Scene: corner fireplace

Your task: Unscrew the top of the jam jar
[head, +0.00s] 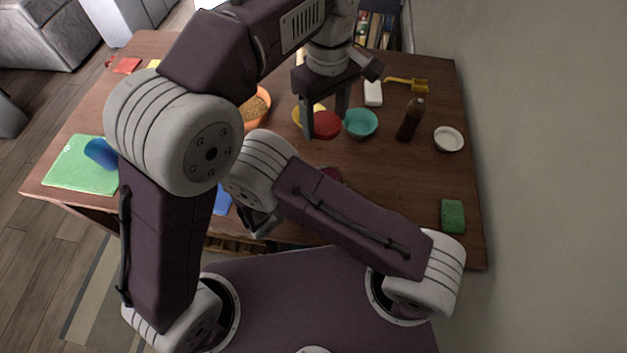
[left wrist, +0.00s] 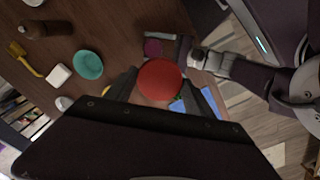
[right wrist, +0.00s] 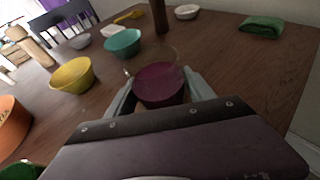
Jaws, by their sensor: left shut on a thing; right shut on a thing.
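My left gripper (head: 324,118) is shut on a round red lid (head: 326,126), held above the table; the lid also shows between its fingers in the left wrist view (left wrist: 159,79). My right gripper (right wrist: 160,80) is shut on the jam jar (right wrist: 160,88), whose dark purple-red jam shows with no lid over it. In the head view only a small magenta part of the jar (head: 331,174) shows; my right arm hides the rest and the gripper. In the left wrist view the jar (left wrist: 152,47) is beside the lid, apart from it.
On the wooden table (head: 400,190) are a teal bowl (head: 360,123), a brown bottle (head: 411,119), a white bowl (head: 448,139), a green cloth (head: 453,216), an orange bowl (head: 257,106) and a yellow bowl (right wrist: 72,76). The right-middle of the table is clear.

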